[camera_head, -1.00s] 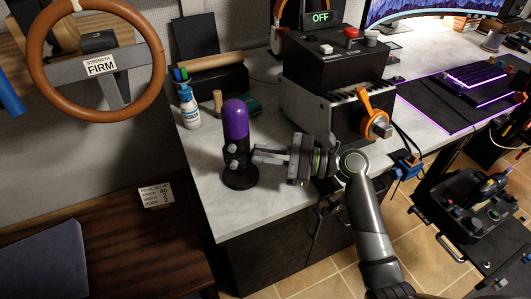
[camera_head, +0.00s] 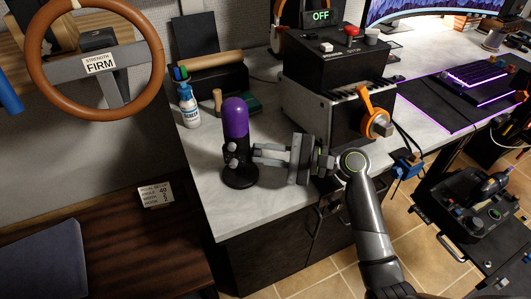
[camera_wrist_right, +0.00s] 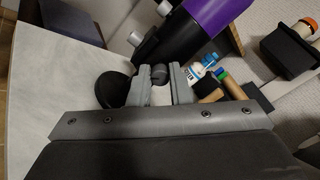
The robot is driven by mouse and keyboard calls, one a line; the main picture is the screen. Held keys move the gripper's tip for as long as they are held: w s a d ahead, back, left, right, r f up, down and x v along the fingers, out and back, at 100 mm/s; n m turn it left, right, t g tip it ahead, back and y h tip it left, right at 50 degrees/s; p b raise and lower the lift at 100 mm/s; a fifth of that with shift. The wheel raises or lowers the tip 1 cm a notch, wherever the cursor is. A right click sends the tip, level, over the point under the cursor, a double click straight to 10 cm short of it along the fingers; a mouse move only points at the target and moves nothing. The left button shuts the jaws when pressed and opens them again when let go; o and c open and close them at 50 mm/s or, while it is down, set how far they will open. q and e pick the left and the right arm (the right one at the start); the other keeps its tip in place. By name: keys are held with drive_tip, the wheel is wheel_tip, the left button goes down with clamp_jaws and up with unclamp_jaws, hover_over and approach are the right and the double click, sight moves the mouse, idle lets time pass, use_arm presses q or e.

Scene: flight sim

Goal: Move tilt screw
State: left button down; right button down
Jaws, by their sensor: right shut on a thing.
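The microphone (camera_head: 235,122) has a purple head and a dark body on a round black base (camera_head: 240,178). It stands upright near the left edge of the grey desk. My right gripper (camera_head: 253,156) reaches it from the right at the height of its lower stand. In the right wrist view, my right gripper (camera_wrist_right: 160,84) is shut on a small dark knob (camera_wrist_right: 159,73), which appears to be the tilt screw. The purple head (camera_wrist_right: 205,22) and silver knobs (camera_wrist_right: 135,38) show beyond the fingers. My left gripper is out of view.
A white bottle (camera_head: 188,107) and a black pen box (camera_head: 215,84) stand behind the microphone. A black-and-silver control box (camera_head: 320,108) with an orange lever (camera_head: 367,107) is to the right. The desk in front of the microphone is clear.

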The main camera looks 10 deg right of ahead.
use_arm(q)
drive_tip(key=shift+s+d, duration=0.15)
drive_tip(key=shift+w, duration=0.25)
use_arm(e)
drive_tip(key=c, duration=1.3)
unclamp_jaws()
drive_tip(key=shift+c, duration=0.2)
